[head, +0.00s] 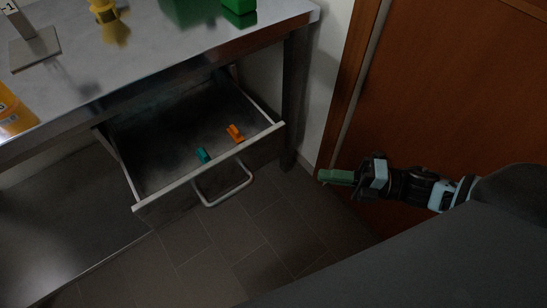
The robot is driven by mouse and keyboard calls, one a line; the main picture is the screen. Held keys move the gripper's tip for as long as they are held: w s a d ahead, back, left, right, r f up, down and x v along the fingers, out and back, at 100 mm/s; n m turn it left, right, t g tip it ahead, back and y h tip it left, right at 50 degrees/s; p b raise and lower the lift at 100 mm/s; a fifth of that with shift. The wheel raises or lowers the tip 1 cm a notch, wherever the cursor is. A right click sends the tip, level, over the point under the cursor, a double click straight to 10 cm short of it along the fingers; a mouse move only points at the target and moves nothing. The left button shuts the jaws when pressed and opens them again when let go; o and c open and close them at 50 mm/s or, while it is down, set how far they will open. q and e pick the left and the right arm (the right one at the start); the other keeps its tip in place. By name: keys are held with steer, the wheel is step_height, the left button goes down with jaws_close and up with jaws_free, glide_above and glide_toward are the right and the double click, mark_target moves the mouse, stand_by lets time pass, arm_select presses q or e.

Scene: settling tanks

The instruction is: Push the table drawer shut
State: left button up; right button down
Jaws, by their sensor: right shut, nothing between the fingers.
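The table drawer (160,207) is pulled well out from under the metal table (180,48). A bar handle (226,195) is on its front. Inside the drawer lie a small teal item (203,155) and a small orange item (236,133). My right gripper (322,175) is shut and empty, pointing left. In the picture it is to the right of the drawer's front corner, with a gap between them. My left gripper is not in view.
On the table stand a metal sign stand (34,47), a yellow object (103,10), an orange-yellow container (12,110) and a green object (239,6). A table leg (294,95) stands right of the drawer. A brown door (450,90) is at right. Tiled floor in front is clear.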

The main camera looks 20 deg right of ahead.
glide_toward(256, 155)
steer(key=s+a, duration=0.1)
steer(key=a, duration=0.3)
steer(key=w, duration=0.1)
steer(key=w+a, duration=0.1)
steer(key=w, duration=0.1)
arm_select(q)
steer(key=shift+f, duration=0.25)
arm_select(e)
steer(key=shift+w+a, duration=0.1)
steer(key=shift+w, duration=0.35)
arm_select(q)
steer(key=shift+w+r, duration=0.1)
arm_select(e)
steer(key=shift+r, duration=0.1)
